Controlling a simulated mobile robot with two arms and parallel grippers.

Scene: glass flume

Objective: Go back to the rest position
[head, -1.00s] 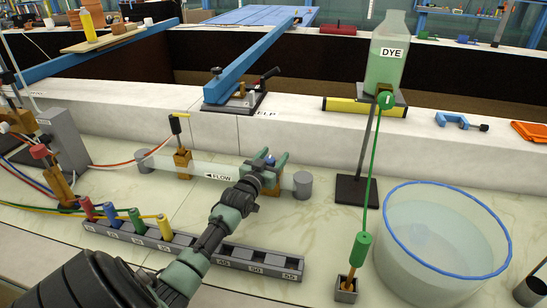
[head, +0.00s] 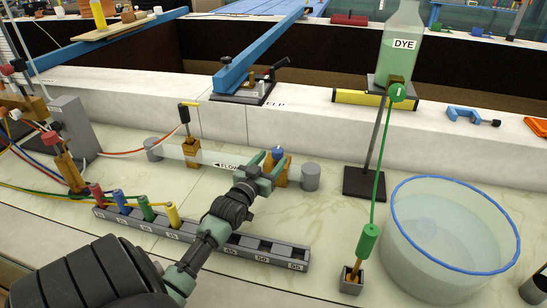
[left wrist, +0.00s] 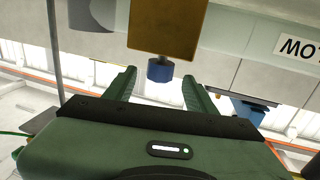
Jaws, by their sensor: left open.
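My left gripper (head: 262,170) is open and empty, just in front of a brass block (head: 281,175) with a blue knob (head: 277,152) on the clear flow tube. In the left wrist view its two green fingers (left wrist: 159,88) are spread apart, with the blue knob (left wrist: 160,70) and brass block (left wrist: 168,28) beyond the gap. I cannot tell whether a finger touches them. The clear tube with the FLOW label (head: 229,167) lies behind the gripper and is partly hidden by it. My right gripper is not in view.
A numbered rack (head: 268,251) with several coloured plugs lies under my left arm. To the right stand a dye bottle (head: 400,60) on a stand, a green valve line (head: 367,241) and a blue-rimmed tub (head: 450,245).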

